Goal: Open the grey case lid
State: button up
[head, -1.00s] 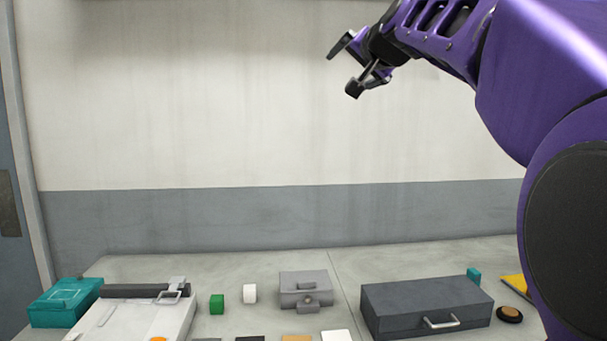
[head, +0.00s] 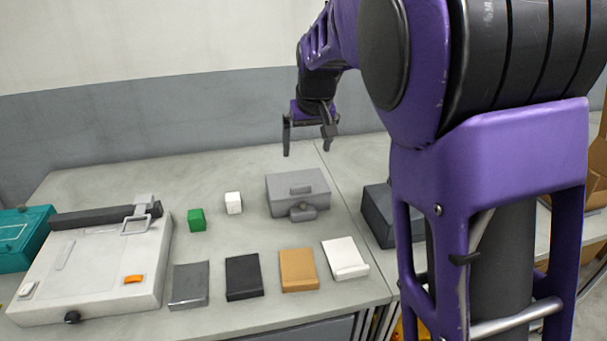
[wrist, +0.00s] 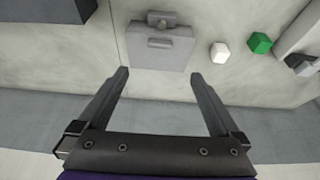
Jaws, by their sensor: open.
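The grey case (head: 297,192) is a small box with a closed lid, a raised handle strip on top and a latch-like tab (head: 302,211) at its front. It sits on the table behind the row of flat blocks. My gripper (head: 308,146) is open and empty, pointing down above the table just behind the case, apart from it. In the wrist view the case (wrist: 160,50) lies ahead of and between the two open fingers (wrist: 160,85), with its tab at the far side. Nothing hides the case there.
A white cube (head: 233,203) and green cube (head: 197,220) stand left of the case. A large white device (head: 95,262) and teal box (head: 22,235) are further left. Several flat blocks (head: 244,277) line the front. A dark case (head: 378,213) is right, partly hidden by my arm.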

aim_at(301, 186)
jog(key=b+x, duration=0.1)
jog(key=x, duration=1.6)
jog(key=shift+r, duration=0.1)
grip_shut()
